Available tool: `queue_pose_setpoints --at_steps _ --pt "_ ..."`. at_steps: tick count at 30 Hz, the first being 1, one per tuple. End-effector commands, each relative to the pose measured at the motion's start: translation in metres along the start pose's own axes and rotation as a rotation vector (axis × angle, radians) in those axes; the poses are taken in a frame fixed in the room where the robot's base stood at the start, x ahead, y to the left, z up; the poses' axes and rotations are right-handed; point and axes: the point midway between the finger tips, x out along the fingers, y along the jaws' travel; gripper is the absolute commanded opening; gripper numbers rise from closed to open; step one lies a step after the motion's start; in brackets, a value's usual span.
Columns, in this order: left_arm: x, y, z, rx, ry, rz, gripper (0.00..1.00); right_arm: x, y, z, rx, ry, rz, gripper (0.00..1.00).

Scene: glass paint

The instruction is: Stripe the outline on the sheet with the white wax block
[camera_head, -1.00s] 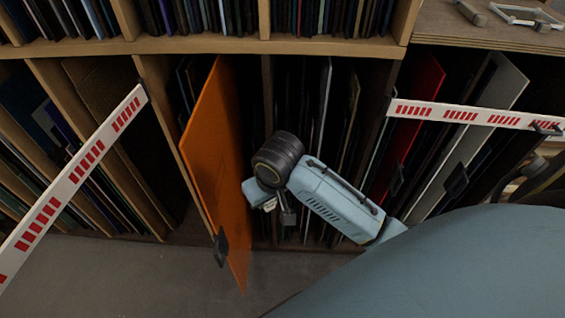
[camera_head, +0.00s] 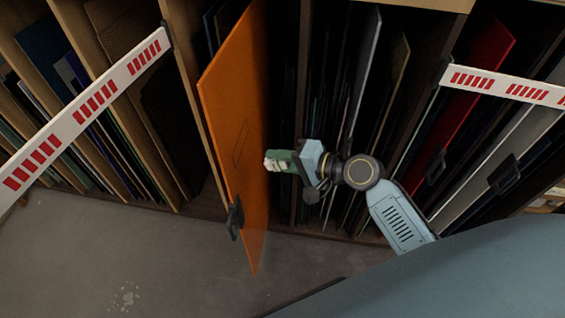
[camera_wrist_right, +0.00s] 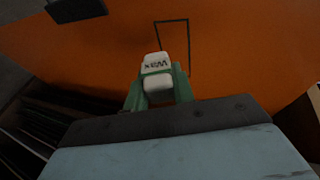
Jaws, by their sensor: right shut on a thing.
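The orange sheet (camera_head: 233,113) stands upright, sticking out of the rack, with a black clip (camera_head: 235,218) near its lower front edge. A thin dark four-sided outline (camera_head: 240,143) is on its face; it also shows in the right wrist view (camera_wrist_right: 188,45). My right gripper (camera_head: 278,162) is shut on the white wax block (camera_wrist_right: 156,63), marked "Wax", between its green fingers. The block is just right of the outline in the head view. Its front end overlaps the outline's lower left in the wrist view. I cannot tell whether it touches the sheet. My left gripper is not in view.
Wooden racks of upright sheets stand behind. A red sheet (camera_head: 463,105) and a grey sheet (camera_head: 500,160) stick out at the right. Red-and-white barrier bars cross at left (camera_head: 85,108) and right (camera_head: 505,86). Bare floor (camera_head: 100,250) lies in front.

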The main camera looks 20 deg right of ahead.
Motion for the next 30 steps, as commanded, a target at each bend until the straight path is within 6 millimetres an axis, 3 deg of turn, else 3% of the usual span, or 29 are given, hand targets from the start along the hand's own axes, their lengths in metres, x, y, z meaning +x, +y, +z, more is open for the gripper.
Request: queue_pose_setpoints --at_steps 15,30 --pt "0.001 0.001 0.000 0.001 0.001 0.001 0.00 0.044 -0.017 0.013 -0.002 -0.003 0.001 0.02" --pt "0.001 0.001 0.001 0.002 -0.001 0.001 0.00 0.049 -0.019 0.014 -0.003 -0.003 0.003 0.02"
